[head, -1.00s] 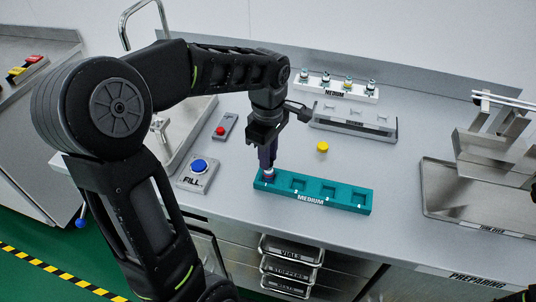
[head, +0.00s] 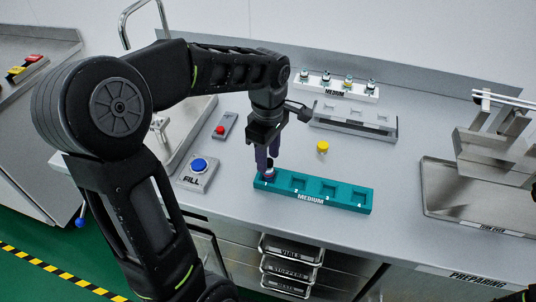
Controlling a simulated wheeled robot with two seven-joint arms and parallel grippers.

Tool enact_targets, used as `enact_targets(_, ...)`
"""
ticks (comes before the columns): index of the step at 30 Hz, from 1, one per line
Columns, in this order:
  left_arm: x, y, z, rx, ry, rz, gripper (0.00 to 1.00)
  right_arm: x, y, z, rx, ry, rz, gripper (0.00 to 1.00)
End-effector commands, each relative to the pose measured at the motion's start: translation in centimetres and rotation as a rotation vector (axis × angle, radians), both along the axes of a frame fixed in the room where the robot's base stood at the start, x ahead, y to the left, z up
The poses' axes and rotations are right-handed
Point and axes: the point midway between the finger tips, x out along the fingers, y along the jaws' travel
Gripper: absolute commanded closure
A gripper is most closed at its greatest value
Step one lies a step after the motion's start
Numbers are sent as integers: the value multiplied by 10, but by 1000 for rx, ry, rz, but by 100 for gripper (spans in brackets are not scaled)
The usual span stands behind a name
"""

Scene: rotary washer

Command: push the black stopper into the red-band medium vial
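My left gripper (head: 268,166) points down over the left end of the teal rack labelled MEDIUM. Its two dark fingers stand a little apart. A small vial (head: 268,175) with a reddish band is in the leftmost slot, directly below and partly between the fingertips. The fingers hide much of its top, so I cannot make out the black stopper or how deep it sits. The teal rack (head: 335,203) has several slots; the others look empty. My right gripper is not in view.
A yellow-topped item (head: 322,147) stands on the bench behind the rack. A blue FILL button (head: 199,164) and a red button (head: 220,130) lie left. A metal tray (head: 470,212) is at right.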

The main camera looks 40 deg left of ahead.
Motion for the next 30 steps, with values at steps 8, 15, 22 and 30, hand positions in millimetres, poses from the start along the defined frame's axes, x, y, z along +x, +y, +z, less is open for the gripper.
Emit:
enact_targets(8,0,0,0,0,0,0,55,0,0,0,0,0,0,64)
enact_targets(15,1,0,16,1,-4,0,55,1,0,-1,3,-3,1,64)
enact_targets(22,1,0,54,0,-5,-1,55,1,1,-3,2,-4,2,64)
enact_targets(30,0,0,78,0,0,0,55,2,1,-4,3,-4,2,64)
